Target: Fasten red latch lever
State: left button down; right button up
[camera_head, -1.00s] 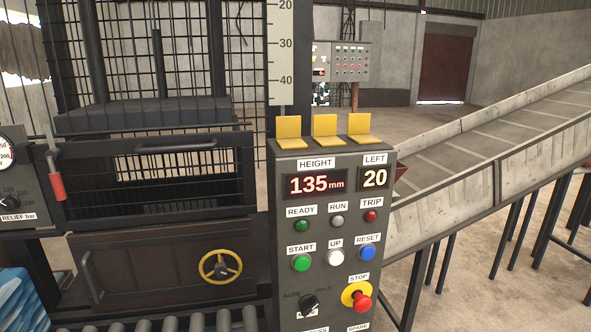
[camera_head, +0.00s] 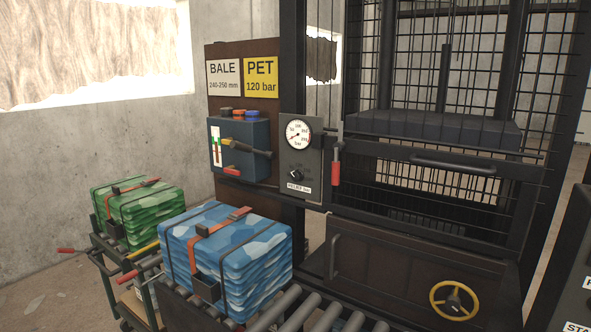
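A latch lever with a red grip (camera_head: 336,173) hangs down at the left edge of the dark barred gate (camera_head: 440,192) of the press. Its dark upper arm runs up to a mount at about the height of the gate's top rail. I cannot tell from here whether the latch is engaged. The gate appears lowered, with a dark horizontal handle (camera_head: 453,165) near its top. Neither of my grippers shows in the head view.
A gauge panel (camera_head: 301,160) stands just left of the lever. A blue strapped bale (camera_head: 228,262) lies in front on rollers (camera_head: 297,312); a green bale (camera_head: 137,213) sits on a trolley at left. A yellow handwheel (camera_head: 453,300) is at lower right.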

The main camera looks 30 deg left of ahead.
aim_at(339, 146)
jog(key=u, duration=0.85)
